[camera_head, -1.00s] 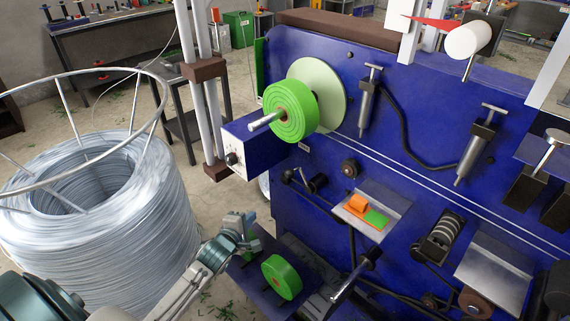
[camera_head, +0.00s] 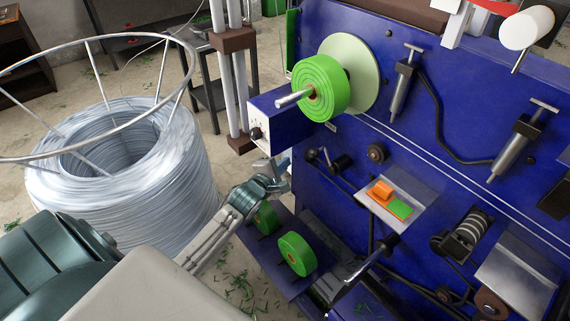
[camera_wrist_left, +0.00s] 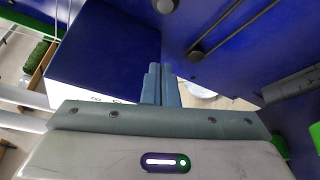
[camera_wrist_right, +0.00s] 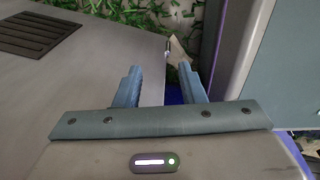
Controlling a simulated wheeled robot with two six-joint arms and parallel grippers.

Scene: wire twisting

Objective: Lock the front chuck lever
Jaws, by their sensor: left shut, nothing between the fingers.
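My left gripper (camera_head: 280,174) is shut and empty, just below the blue box of the machine and left of a small black-knobbed lever (camera_head: 318,156) on the blue panel. In the left wrist view its fingers (camera_wrist_left: 161,84) are together in front of blue surfaces, and a dark round knob on a thin rod (camera_wrist_left: 196,52) is to their upper right, apart from them. A larger handle with a black collar (camera_head: 383,248) sticks out lower on the panel. I cannot tell which lever is the front chuck lever. My right gripper (camera_wrist_right: 160,85) is open and empty, outside the head view.
The blue machine (camera_head: 440,130) fills the right side. Green spools (camera_head: 297,254) sit below my left gripper, and a larger green roll (camera_head: 325,90) is above it. A big wire coil (camera_head: 120,180) stands at left. Orange and green blocks (camera_head: 385,195) lie on a metal plate.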

